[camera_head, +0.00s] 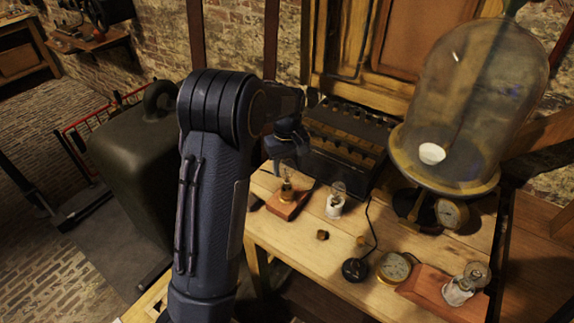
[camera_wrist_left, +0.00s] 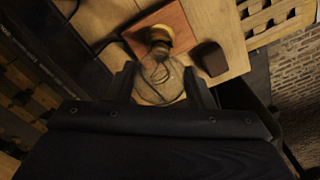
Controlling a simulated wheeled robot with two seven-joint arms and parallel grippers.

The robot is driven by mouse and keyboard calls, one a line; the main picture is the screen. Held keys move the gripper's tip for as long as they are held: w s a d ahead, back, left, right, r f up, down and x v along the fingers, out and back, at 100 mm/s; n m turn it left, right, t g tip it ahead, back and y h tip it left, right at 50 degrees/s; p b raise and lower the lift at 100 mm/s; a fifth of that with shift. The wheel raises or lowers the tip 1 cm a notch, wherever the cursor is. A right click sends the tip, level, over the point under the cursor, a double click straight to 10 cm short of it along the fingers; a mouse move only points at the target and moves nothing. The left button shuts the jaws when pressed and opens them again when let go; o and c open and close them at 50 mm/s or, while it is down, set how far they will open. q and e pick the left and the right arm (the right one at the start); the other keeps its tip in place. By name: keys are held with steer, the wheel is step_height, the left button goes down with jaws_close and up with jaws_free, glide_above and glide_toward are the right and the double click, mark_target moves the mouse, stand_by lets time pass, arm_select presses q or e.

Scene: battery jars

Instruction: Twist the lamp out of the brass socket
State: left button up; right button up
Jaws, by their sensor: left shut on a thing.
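The lamp (camera_wrist_left: 160,78) is a clear glass bulb, seen from above in the left wrist view. It sits in the brass socket (camera_wrist_left: 159,38), which stands on a reddish wooden block (camera_wrist_left: 178,22). In the head view the brass socket (camera_head: 287,191) and its block (camera_head: 281,208) are on the table near the crate. My left gripper (camera_head: 287,158) comes down over the socket from above. Its fingers are on both sides of the bulb, shut on it. The lamp's base is hidden in the socket. My right gripper is not in view.
A second bulb in a white holder (camera_head: 334,209) stands just right of the block. A dark crate (camera_head: 347,140) is behind. A large glass bell jar (camera_head: 470,95) stands at right. Small brass pieces, a gauge (camera_head: 394,267) and another lamp (camera_head: 466,284) are on the table's front right.

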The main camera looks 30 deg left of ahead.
arm_select(q)
steer(key=shift+r, duration=0.3)
steer(key=shift+r+p, duration=2.3)
steer(key=shift+r, duration=0.25)
